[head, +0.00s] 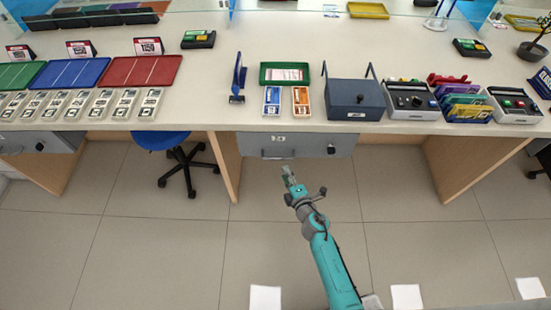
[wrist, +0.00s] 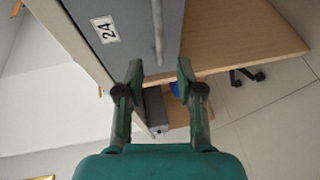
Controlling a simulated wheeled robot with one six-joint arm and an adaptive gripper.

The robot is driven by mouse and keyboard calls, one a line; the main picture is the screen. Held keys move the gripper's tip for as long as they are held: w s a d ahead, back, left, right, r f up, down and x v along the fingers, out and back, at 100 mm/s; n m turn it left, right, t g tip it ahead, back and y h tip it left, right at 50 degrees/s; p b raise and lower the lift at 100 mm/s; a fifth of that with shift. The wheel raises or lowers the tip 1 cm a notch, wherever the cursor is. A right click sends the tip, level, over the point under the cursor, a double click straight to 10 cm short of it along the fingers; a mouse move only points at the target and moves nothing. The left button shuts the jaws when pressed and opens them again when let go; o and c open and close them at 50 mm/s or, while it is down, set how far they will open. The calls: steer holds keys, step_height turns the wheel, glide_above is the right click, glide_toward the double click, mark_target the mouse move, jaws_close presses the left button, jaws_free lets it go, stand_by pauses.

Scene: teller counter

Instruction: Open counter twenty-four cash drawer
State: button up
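The counter twenty-four cash drawer (head: 307,145) is a grey front under the counter edge, and it looks shut. It has a "24" label, a bar handle (head: 278,157) and a dark round knob (head: 331,149). In the wrist view the drawer front (wrist: 135,50) appears turned on its side, with its pale bar handle (wrist: 158,30) and label (wrist: 105,29) showing. My gripper (head: 287,171) is just in front of the drawer, below the handle in the picture. In the wrist view my gripper (wrist: 160,72) is open and empty. The handle's end lies close to the fingertips; contact cannot be told.
A wooden side panel (head: 225,165) stands left of the drawer, with a blue stool (head: 162,141) beyond it. Another grey drawer (head: 40,144) is at far left. A grey-blue box (head: 354,98) and several trays stand on the counter (head: 210,85). The tiled floor in front is mostly clear.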

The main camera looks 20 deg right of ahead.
mark_target(277, 158)
steer(key=w, duration=0.3)
steer(key=w+f, duration=0.1)
steer(key=w, duration=0.5)
steer(key=shift+w+a+f, duration=0.1)
steer(key=shift+a+f, duration=0.2)
steer(key=shift+a, duration=0.1)
jaws_close()
